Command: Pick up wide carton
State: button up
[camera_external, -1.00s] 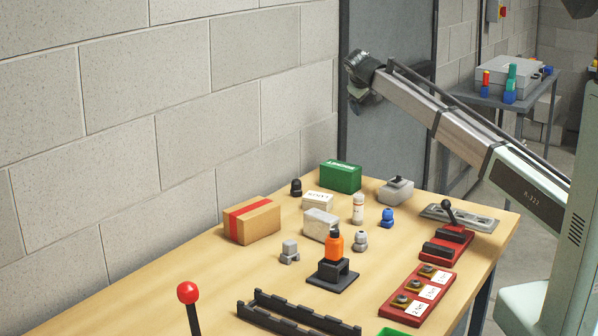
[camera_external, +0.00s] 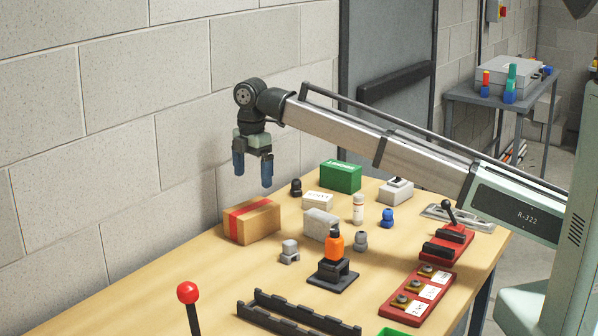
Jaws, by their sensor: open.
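A wide brown carton (camera_external: 262,224) with a red band around it sits at the back left of the wooden table, near the block wall. My gripper (camera_external: 252,182) points down with its two blue-tipped fingers apart and nothing between them. It is in the air, above the carton in the picture and apart from it. The exact depth between gripper and carton is hard to tell.
Close to the carton stand a grey block (camera_external: 320,224), a small white box (camera_external: 317,200), a black knob-like piece (camera_external: 296,187) and a green box (camera_external: 341,177). An orange bottle (camera_external: 334,243) stands on a black stand. Bare table (camera_external: 215,275) lies in front of the carton.

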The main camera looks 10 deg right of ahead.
aim_at(253, 207)
jog(key=shift+s+a+f, duration=0.15)
jog(key=shift+s, duration=0.25)
jog(key=shift+f, duration=0.2)
notch_tip(253, 207, down, 7)
jog(key=shift+f, duration=0.15)
jog(key=shift+a+f, duration=0.15)
jog(key=shift+f, duration=2.8)
jog(key=shift+c, duration=0.3)
jog(key=c, duration=1)
jog(key=shift+w+r, duration=0.1)
jog(key=shift+r, duration=0.05)
